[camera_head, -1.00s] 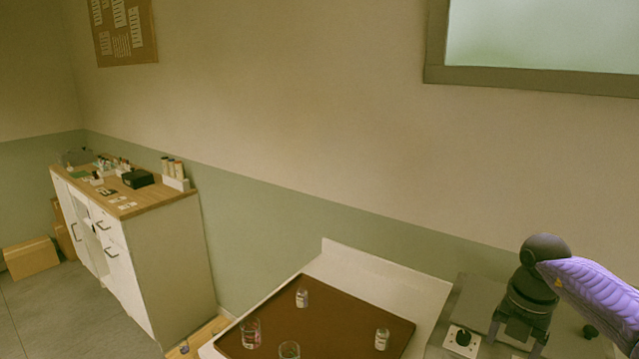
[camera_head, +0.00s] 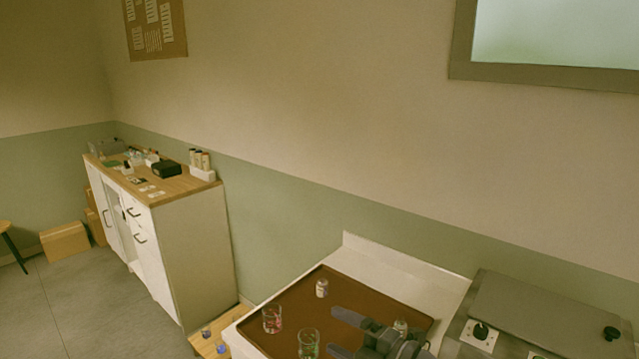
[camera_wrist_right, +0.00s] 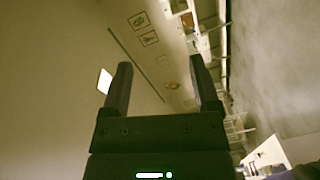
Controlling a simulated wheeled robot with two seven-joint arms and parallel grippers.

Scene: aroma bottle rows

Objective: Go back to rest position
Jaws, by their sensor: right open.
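My right gripper (camera_head: 335,332) is over the right front part of the brown tray (camera_head: 290,293) in the head view, its fingers pointing left. Its two fingers are spread apart with nothing between them, and the right wrist view (camera_wrist_right: 160,85) shows the same. A small labelled bottle (camera_head: 321,288) stands at the back of the tray. A second bottle (camera_head: 401,326) is partly hidden behind the gripper. Two clear glasses, one with reddish contents (camera_head: 272,319) and one with greenish contents (camera_head: 308,344), stand nearer the front. My left gripper is out of view.
The tray lies on a white counter (camera_head: 385,275) against the wall. A grey appliance with a knob (camera_head: 530,310) is at the right. Small glass items stand on a wooden surface at the lower left. A white cabinet (camera_head: 190,260) stands further left beside open floor.

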